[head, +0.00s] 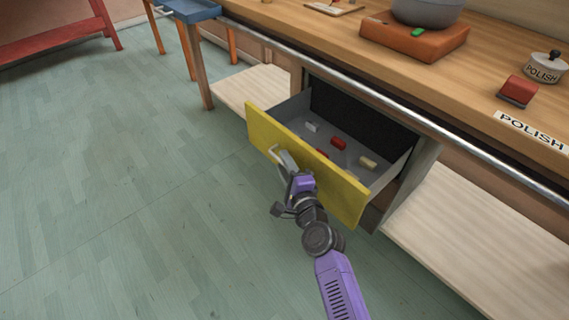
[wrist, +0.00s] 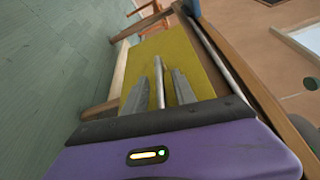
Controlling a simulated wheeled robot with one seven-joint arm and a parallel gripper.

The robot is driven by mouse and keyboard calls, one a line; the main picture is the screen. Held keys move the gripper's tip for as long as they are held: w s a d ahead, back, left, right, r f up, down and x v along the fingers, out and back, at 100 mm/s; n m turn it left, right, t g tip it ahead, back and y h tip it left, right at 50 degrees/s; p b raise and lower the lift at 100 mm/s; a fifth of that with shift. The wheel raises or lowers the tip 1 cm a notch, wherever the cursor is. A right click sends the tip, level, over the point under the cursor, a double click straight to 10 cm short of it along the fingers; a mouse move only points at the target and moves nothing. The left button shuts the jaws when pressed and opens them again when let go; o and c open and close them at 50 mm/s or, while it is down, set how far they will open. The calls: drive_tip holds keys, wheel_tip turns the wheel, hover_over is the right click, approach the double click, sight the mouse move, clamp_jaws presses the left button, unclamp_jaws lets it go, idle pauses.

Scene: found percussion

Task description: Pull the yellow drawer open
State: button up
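The yellow drawer (head: 312,165) under the workbench stands pulled out, and its inside shows. Small red, white and cream blocks lie in it. Its pale bar handle (head: 274,153) is on the yellow front. My gripper (head: 287,160) is at the handle, in front of the drawer. In the wrist view the handle (wrist: 158,78) lies between the two grey fingers of my gripper (wrist: 161,82), with yellow drawer front (wrist: 200,75) showing in gaps on both sides. The fingers look apart and not closed on the bar. The head view hides part of the handle behind the gripper.
The wooden bench top (head: 340,40) carries an orange scale (head: 415,40) with a grey bowl, a POLISH pot (head: 544,68) and a red block (head: 518,90). A metal rail (head: 390,97) runs along its front. The green floor (head: 130,200) left of the drawer is clear.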

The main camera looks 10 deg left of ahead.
drive_tip(key=p+v, duration=0.1)
drive_tip(key=v, duration=0.6)
drive_tip(key=shift+s+d, duration=0.2)
drive_tip(key=shift+s, duration=0.05)
idle(0.3)
